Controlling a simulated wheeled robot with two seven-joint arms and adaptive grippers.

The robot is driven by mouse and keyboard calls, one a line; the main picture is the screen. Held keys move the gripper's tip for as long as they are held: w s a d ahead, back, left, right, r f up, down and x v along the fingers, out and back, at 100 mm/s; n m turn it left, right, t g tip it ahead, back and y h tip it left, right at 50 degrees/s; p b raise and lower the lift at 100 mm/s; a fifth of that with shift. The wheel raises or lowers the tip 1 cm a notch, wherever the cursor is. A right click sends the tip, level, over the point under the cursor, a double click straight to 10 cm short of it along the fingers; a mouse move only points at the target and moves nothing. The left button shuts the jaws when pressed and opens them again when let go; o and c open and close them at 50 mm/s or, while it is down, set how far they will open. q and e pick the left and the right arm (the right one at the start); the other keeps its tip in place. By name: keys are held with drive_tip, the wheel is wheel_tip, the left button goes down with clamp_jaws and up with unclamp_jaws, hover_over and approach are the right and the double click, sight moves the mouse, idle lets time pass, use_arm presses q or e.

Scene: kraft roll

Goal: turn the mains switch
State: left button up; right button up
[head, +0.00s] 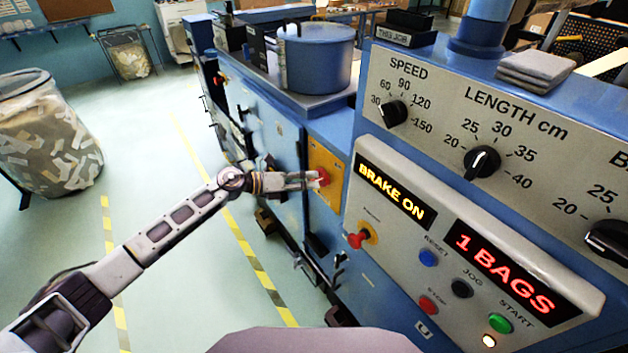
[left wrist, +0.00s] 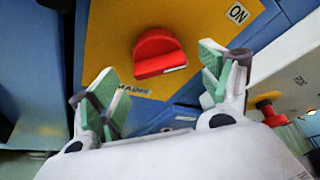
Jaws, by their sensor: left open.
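The mains switch (left wrist: 159,54) is a red rotary knob on a yellow plate (left wrist: 103,35) labelled MAINS, with an ON mark (left wrist: 238,13) at the plate's upper right in the left wrist view. In the head view the red knob (head: 323,176) shows on the yellow plate (head: 328,160) on the blue machine's side. My left gripper (head: 318,180) reaches it from the left. In the left wrist view its green-padded fingers (left wrist: 160,84) are open, one on each side below the knob, with the knob between and beyond them. Contact cannot be told. My right gripper is not in view.
A control panel (head: 450,230) reads BRAKE ON and 1 BAGS, with several buttons and a red emergency knob (head: 357,240) close right of the plate. Dials (head: 482,162) sit above. A waste bin (head: 45,130) stands left. The floor between is clear.

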use_arm(q)
drive_tip(key=shift+x, duration=1.4)
drive_tip(key=c, duration=1)
